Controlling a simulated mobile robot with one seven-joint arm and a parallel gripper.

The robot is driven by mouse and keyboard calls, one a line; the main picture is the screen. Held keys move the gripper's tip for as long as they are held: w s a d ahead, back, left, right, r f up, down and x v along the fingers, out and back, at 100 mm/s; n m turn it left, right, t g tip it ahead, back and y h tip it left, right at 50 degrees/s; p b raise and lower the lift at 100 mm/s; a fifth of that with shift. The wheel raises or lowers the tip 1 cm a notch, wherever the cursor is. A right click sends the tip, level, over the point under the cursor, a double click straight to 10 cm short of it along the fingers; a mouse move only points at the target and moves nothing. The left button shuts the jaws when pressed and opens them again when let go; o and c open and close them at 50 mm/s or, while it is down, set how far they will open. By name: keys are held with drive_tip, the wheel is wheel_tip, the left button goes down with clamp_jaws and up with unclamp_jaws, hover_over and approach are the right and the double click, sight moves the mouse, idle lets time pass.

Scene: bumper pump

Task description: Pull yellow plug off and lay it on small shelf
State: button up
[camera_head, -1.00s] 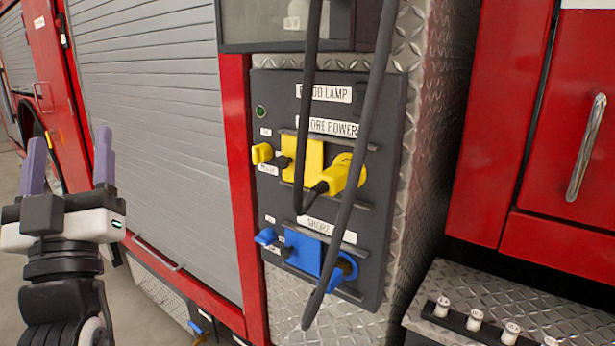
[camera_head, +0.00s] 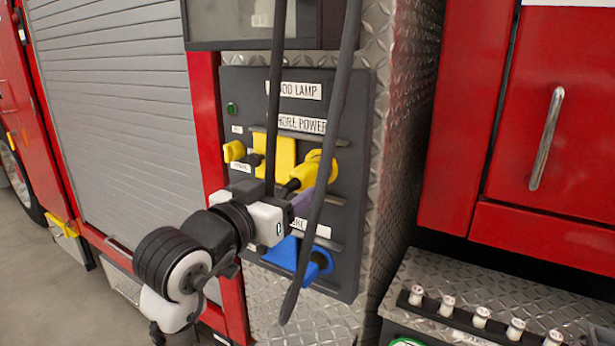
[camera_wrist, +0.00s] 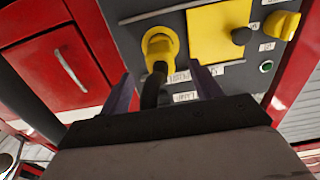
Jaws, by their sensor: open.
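The yellow plug (camera_head: 318,168) sits in the shore power outlet on the dark panel (camera_head: 352,110), with a black cable from its end. It also shows in the wrist view (camera_wrist: 160,46), apparently turned upside down. My gripper (camera_head: 303,203) is open just below and in front of the plug, partly hidden by a hanging cable. In the wrist view, my two purple fingers (camera_wrist: 165,88) stand apart on either side of the plug's cable, short of the plug body. A diamond-plate shelf (camera_head: 435,268) lies at lower right.
Two dark cables (camera_head: 333,120) hang before the panel. A yellow cover (camera_head: 276,155) and yellow knob (camera_head: 233,151) are left of the plug. A blue connector (camera_head: 305,262) is below. A rack with several white-topped pegs (camera_head: 481,316) stands on the shelf.

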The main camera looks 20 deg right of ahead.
sight(311, 173)
drive_tip(key=shift+x, duration=4.5)
drive_tip(key=shift+p, duration=0.35)
drive_tip(key=c, duration=1.3)
drive_tip(key=shift+v, duration=3)
drive_tip(key=shift+w+a, duration=0.1)
